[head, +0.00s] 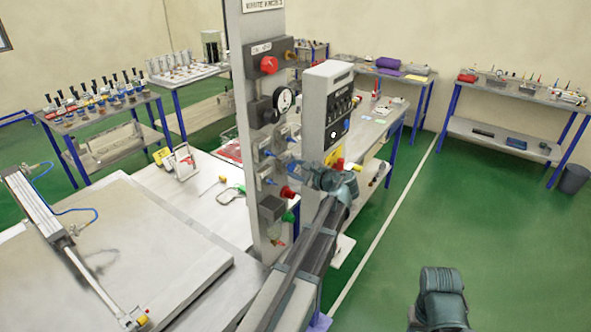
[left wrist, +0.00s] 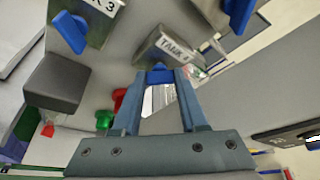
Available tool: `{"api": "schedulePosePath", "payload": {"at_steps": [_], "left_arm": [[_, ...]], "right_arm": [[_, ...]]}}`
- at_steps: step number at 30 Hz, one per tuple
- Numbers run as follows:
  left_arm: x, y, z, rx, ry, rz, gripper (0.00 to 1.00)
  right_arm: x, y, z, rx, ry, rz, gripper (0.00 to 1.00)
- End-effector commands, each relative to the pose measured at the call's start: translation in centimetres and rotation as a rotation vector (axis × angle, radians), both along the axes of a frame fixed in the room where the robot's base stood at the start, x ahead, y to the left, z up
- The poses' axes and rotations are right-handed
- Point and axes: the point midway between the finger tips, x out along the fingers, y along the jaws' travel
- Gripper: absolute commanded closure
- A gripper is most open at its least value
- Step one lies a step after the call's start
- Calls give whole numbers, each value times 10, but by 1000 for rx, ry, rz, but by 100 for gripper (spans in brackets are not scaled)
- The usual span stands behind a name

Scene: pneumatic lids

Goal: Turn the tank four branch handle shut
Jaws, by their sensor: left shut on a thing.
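The tank four branch valve carries a "TANK 4" label (left wrist: 174,46) in the left wrist view, on a grey block on the panel. Its blue handle (left wrist: 160,75) shows between the fingertips of my left gripper (left wrist: 160,84), which is shut on it. In the head view my left gripper (head: 300,168) reaches the grey column (head: 243,120) from the right, and hides most of this handle. Only a teal part of my right arm shows at the bottom right; its fingers are out of sight.
Another blue handle (left wrist: 68,30) sits beside the "3" label. A further blue handle (left wrist: 240,14) is at upper right. A red knob (left wrist: 118,98) and green knob (left wrist: 104,120) are close by. A grey control box (head: 325,105) stands right of the column. Green floor (head: 480,220) is open at right.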

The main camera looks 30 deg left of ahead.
Motion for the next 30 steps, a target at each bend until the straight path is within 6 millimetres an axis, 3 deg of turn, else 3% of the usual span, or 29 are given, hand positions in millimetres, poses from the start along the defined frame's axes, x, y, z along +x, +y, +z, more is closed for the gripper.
{"api": "schedulePosePath", "payload": {"at_steps": [2,3,7,19,30], "left_arm": [[-1,-1,-1,-4,2,1,100],[-1,-1,-1,-3,1,1,50],[-1,0,-1,-2,1,1,28],[-4,-8,3,-1,0,0,28],[-30,-76,26,-1,0,-4,28]], "right_arm": [[0,0,0,0,0,0,50],[0,0,0,0,0,0,50],[0,0,0,0,0,0,50],[0,0,3,0,0,0,50],[0,0,26,0,1,2,50]]}}
